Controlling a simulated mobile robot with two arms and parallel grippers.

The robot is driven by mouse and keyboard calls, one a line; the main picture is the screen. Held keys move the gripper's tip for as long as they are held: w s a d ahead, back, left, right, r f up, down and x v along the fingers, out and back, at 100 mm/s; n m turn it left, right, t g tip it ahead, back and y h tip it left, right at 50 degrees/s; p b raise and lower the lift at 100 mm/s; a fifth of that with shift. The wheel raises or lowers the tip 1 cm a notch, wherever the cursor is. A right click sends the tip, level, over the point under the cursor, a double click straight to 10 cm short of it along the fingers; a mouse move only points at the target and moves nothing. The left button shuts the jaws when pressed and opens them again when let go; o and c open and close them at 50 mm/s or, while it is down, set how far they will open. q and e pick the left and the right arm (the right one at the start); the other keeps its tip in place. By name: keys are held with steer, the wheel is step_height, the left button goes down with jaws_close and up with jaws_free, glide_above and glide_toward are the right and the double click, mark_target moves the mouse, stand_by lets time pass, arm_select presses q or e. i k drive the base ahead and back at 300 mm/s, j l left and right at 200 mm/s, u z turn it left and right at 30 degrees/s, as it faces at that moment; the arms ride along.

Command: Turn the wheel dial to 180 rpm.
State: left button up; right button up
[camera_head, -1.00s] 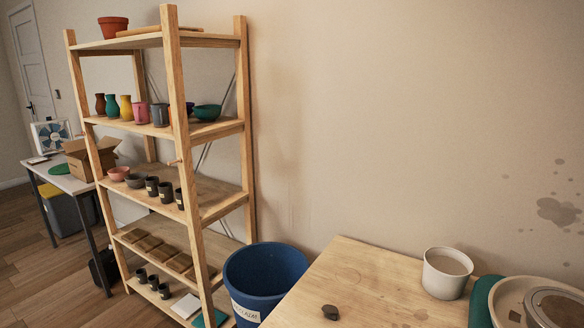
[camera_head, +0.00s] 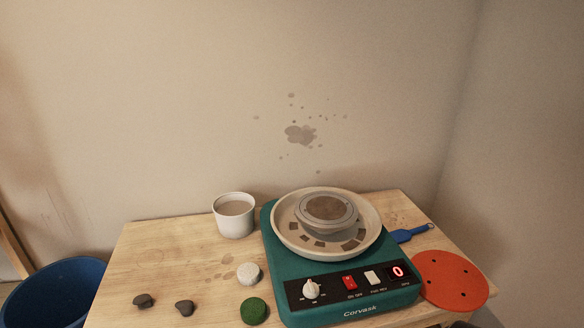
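The teal pottery wheel (camera_head: 275,262) stands on the wooden table, right of its middle. Its black front panel carries a white dial (camera_head: 311,289) at the left, a red switch (camera_head: 349,282), a white switch (camera_head: 373,277) and a red display (camera_head: 398,271) that reads 0. The dial's labels are too small to read. On top is a cream splash pan (camera_head: 287,240) with a round wheel head (camera_head: 326,209) in it.
A white cup (camera_head: 234,221) of murky liquid stands left of the wheel. An orange disc (camera_head: 449,279) and blue-handled tool (camera_head: 411,233) lie right. A blue bin (camera_head: 60,292) stands left.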

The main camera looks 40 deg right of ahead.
mark_target(311, 291)
steer(key=z, duration=1.65)
